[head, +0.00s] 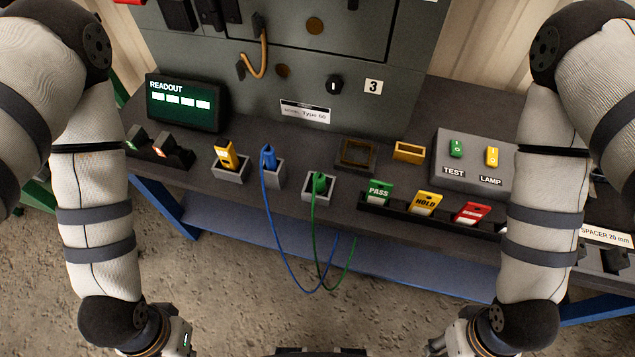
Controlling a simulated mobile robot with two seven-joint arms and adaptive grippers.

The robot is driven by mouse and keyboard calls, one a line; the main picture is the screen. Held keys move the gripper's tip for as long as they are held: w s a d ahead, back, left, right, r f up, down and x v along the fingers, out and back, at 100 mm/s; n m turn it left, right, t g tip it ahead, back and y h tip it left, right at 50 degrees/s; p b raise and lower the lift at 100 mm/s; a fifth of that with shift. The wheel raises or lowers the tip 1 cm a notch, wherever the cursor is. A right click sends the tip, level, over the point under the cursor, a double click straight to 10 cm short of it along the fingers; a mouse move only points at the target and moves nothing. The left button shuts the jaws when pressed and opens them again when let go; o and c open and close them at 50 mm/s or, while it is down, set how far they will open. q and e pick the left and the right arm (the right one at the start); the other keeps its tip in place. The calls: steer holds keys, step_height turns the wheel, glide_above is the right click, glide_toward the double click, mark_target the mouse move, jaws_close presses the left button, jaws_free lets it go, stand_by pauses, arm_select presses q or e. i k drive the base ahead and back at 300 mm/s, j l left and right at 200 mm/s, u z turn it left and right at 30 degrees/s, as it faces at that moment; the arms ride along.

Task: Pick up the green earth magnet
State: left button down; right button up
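The green earth magnet (319,183) stands in a grey square holder (319,196) near the bench's front edge. A green cable (316,240) runs from it over the front edge and hangs in a loop. My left gripper (180,342) is at the bottom edge of the head view, left of the magnet and well apart from it. My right gripper (440,346) is at the bottom edge, right of the magnet and also apart from it. Both grippers are largely cut off by the frame, so their finger openings cannot be made out.
A blue plug (268,158) with a blue cable stands in a holder left of the magnet. A yellow item (226,155) is further left. A rack (400,212) holds PASS, HOLD and red tags to the right. A switch box (470,178) and readout (185,103) stand behind.

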mark_target(321, 188)
steer(key=j+z, duration=0.2)
steer(key=j, duration=0.25)
steer(key=k+j+z, duration=0.2)
steer(key=j, duration=0.25)
steer(key=j+z, duration=0.2)
steer(key=j, duration=0.25)
steer(key=k+j+z, duration=0.2)
steer(key=j, duration=0.2)
steer(key=k+j+z, duration=0.15)
steer(key=j, duration=0.25)
steer(key=k+j+z, duration=0.2)
steer(key=j, duration=0.15)
